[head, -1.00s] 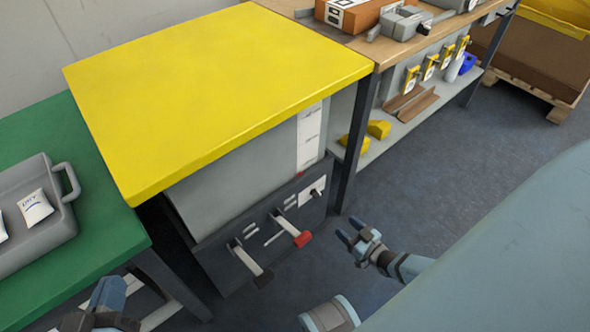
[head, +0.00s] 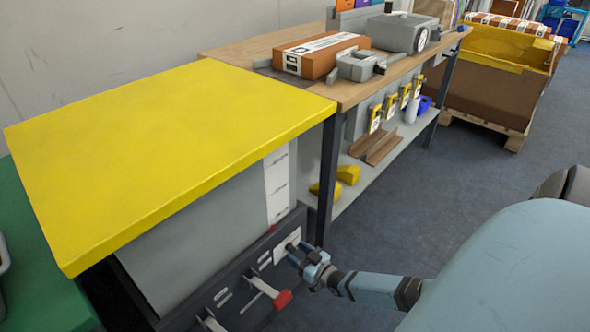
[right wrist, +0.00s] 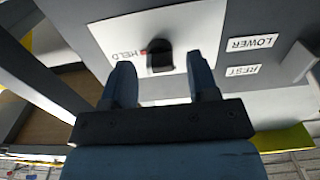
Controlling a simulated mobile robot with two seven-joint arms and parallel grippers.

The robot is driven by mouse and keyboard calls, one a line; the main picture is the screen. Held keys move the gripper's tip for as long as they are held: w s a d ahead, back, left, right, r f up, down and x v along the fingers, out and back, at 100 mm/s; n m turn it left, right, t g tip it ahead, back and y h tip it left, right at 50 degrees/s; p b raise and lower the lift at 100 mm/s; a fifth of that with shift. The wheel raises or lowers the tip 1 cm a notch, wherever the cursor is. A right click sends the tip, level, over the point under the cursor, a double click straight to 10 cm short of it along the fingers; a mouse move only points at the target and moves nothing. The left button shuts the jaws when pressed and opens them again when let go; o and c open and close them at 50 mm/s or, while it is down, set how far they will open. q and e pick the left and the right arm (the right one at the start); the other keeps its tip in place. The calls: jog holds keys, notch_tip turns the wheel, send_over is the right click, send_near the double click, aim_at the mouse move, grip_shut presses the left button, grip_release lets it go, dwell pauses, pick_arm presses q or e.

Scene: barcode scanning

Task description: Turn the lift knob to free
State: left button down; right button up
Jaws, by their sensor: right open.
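The lift knob (right wrist: 160,58) is a small black knob on a white plate (right wrist: 110,38) with the word HELD and a red mark beside it, in the right wrist view. The plate (head: 281,246) shows in the head view at the right end of the dark front panel (head: 237,268) under the yellow tabletop. My right gripper (head: 298,252) is open in front of the plate. In the right wrist view its fingers stand on either side of the knob, apart from it. The word FREE cannot be seen. My left gripper is not in view.
A red-tipped lever (head: 283,299) and a second lever (head: 211,321) stick out of the panel, left of the plate. LOWER (right wrist: 252,43) and REST (right wrist: 243,71) labels show nearby. A dark table leg (head: 328,180) stands close by on the right.

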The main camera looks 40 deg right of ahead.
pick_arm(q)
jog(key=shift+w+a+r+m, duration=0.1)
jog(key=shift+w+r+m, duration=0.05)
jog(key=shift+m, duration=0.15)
pick_arm(e)
jog(key=shift+w, duration=0.65)
jog(key=shift+a, duration=0.1)
jog(key=c, duration=0.9)
